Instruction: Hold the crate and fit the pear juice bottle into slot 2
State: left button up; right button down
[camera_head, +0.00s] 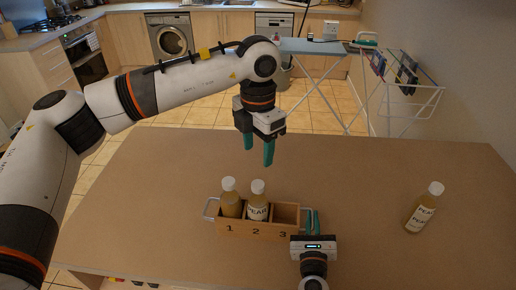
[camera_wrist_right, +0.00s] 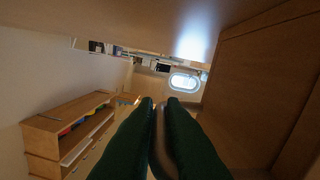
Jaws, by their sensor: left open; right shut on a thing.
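The wooden crate (camera_head: 252,232) stands on the table with slots marked 1, 2 and 3. A bottle with a PEAR label (camera_head: 258,211) stands in slot 2. Its base is hidden by the crate's front wall. Another white-capped bottle (camera_head: 230,205) stands in slot 1, and slot 3 looks empty. A further PEAR bottle (camera_head: 422,210) stands on the table at the right. My left gripper (camera_head: 258,152) is open and empty, above and behind the crate. My right gripper (camera_head: 313,221) is shut on the crate's right handle, its fingers (camera_wrist_right: 160,108) close around a bar.
The wooden table (camera_head: 370,180) is clear behind the crate and between it and the right-hand bottle. Beyond the table are a drying rack (camera_head: 400,85), an ironing board (camera_head: 312,47) and a washing machine (camera_head: 170,37).

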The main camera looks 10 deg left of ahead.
jog(key=c, duration=1.4)
grip_release()
jog(key=shift+c, duration=0.2)
